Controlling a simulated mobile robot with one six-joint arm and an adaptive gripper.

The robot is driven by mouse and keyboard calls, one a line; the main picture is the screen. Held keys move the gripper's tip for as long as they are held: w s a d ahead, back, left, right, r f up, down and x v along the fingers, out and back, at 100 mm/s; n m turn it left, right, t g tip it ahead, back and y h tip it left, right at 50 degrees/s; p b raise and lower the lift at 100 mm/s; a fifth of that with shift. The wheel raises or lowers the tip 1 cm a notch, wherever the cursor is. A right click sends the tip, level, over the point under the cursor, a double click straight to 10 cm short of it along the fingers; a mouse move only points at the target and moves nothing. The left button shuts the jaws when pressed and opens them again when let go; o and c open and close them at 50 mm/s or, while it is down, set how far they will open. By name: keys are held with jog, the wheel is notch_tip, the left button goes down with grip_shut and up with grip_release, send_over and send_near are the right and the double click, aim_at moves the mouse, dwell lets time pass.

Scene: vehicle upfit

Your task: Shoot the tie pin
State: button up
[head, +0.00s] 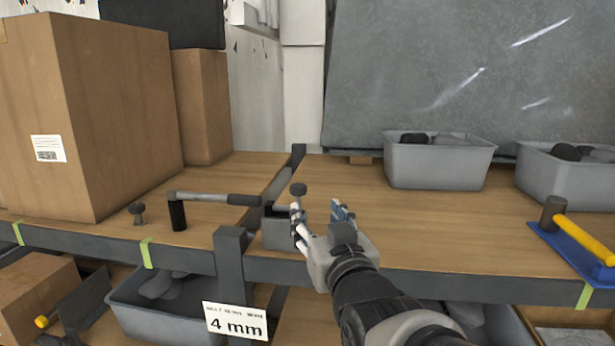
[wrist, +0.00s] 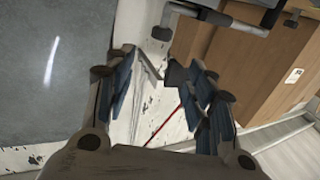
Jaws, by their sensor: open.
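A dark round knob on a short stem (head: 298,189), which looks like the tie pin, stands upright over a grey metal block (head: 277,236) at the shelf's joint. My gripper (head: 323,212) is open and empty, just right of the knob in the head view. The wrist view appears upside down. There the knob (wrist: 162,33) lies above the open gap between my fingertips (wrist: 160,72), apart from both fingers. How far the knob is from the fingers in depth I cannot tell. The lower pin is hidden by the block.
A crank with a dark grip (head: 243,200) lies left of the block. Another small knob (head: 138,212) stands near a large cardboard box (head: 90,115). A "4 mm" sign (head: 235,321) hangs below. The middle-right shelf is clear.

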aim_at(300, 188)
jog(key=w+a+p, duration=0.1)
jog(key=w, duration=0.4)
jog(key=w+a+p, duration=0.1)
jog(key=w, duration=0.5)
jog(key=w+a+p, duration=0.1)
jog(key=w, duration=0.4)
jog(key=shift+w+a+f+p, duration=0.1)
jog(key=shift+w+a+p, duration=0.15)
jog(key=shift+p, duration=0.1)
jog(key=shift+c, duration=0.6)
jog(key=shift+s, duration=0.1)
grip_shut()
